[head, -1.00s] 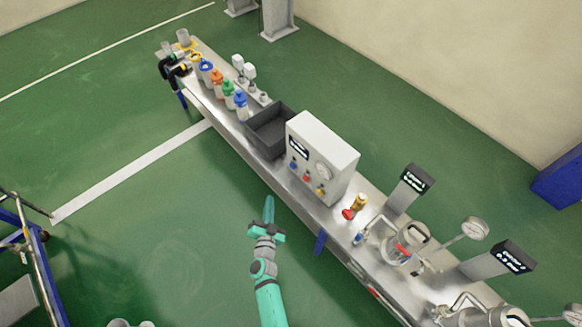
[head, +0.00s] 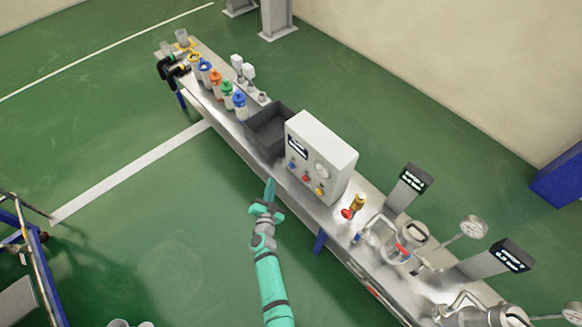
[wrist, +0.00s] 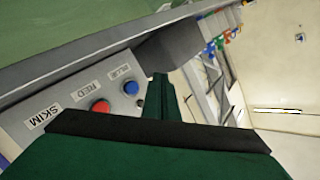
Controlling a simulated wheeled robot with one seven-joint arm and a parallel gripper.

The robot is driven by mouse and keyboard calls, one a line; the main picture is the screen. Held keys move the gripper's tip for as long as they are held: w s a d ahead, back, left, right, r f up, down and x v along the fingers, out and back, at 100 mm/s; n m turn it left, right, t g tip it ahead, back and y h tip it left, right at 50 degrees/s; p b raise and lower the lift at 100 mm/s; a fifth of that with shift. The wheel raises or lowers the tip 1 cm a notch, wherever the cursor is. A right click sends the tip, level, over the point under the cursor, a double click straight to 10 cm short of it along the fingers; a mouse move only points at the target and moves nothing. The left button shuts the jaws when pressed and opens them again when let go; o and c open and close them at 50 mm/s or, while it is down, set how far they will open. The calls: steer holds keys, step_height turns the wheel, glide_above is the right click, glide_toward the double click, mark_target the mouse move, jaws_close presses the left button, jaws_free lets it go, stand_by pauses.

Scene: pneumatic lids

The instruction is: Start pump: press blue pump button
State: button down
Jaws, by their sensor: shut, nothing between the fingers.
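The white pump box (head: 322,150) stands on the steel bench with a row of buttons on its front. The blue pump button (head: 291,164) is the leftmost in the head view. In the wrist view the blue button (wrist: 131,87) sits below a label reading BLUE, close beside my fingers. The red button (wrist: 101,106) is beside it, under a RED label. My gripper (head: 269,188) is shut and empty, in front of the bench edge, short of the box. In the wrist view my gripper (wrist: 160,85) points just past the blue button, apart from it as far as I can tell.
A dark open bin (head: 266,130) stands left of the box. A red and brass valve (head: 352,208) is to its right. Several bottles with coloured caps line the bench's far end. The floor in front of the bench (head: 150,230) is clear.

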mark_target(292, 166)
steer(key=shift+w+d, duration=0.7)
steer(key=shift+d, duration=0.25)
steer(key=shift+w+d, duration=0.75)
steer(key=shift+d, duration=0.2)
steer(key=shift+w+d, duration=0.7)
steer(key=shift+d, duration=0.25)
steer(key=shift+a, duration=0.1)
steer(key=shift+s+d, duration=0.1)
steer(key=shift+d, duration=0.15)
steer(key=shift+a, duration=0.2)
steer(key=shift+d, duration=0.15)
steer(key=shift+w+d+r, duration=0.1)
steer(key=shift+w+d, duration=0.15)
steer(key=shift+w, duration=0.1)
